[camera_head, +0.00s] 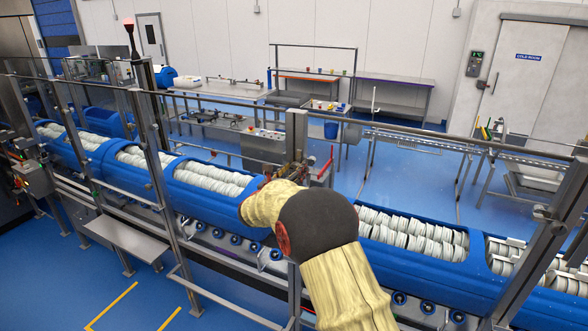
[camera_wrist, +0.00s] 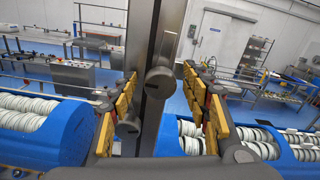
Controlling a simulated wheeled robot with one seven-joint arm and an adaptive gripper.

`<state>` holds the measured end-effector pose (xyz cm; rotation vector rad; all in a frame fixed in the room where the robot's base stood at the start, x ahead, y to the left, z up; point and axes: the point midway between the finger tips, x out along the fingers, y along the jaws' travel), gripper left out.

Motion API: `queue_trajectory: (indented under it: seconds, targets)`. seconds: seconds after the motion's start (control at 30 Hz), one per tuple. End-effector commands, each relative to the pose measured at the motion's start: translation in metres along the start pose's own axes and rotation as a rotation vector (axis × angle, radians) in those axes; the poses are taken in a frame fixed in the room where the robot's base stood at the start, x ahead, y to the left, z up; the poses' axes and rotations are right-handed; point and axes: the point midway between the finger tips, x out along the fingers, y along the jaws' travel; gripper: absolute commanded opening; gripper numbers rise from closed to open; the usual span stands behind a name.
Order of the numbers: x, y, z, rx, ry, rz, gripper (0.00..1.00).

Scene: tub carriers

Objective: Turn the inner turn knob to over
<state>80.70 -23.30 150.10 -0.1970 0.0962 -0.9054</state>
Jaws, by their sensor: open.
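A grey steel post (camera_wrist: 143,60) stands upright between my fingers in the wrist view. It bears two dark round knobs: an upper knob (camera_wrist: 160,82) with a flat bar rising from it, and a lower knob (camera_wrist: 128,126) further left. I cannot tell for sure which is the inner one. My gripper (camera_wrist: 160,90) is open, with yellow-padded fingers left and right of the post and the upper knob. Nothing is visibly gripped. In the head view the post (camera_head: 297,128) shows behind my arm, which hides most of the gripper and the knobs.
Blue tubs (camera_head: 205,205) filled with white discs stand in a row along the conveyor, on both sides of the post. A steel guard rail (camera_head: 230,102) runs along the line. Behind are a control box (camera_head: 262,147), benches and a roller track (camera_head: 430,143). Blue floor lies free between.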

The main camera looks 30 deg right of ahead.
Motion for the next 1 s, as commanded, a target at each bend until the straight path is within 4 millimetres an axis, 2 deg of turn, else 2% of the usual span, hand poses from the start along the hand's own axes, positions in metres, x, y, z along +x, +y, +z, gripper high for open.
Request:
queue_trajectory:
  seconds: [0.13,0.87,1.0]
  targets:
    - [-0.0003,0.0002,-0.0002,0.000,0.000,0.000,0.46]
    - [-0.0006,0.0004,-0.0001,0.000,0.000,0.001,0.05]
    - [-0.0006,0.0005,-0.0002,0.003,0.000,0.001,0.03]
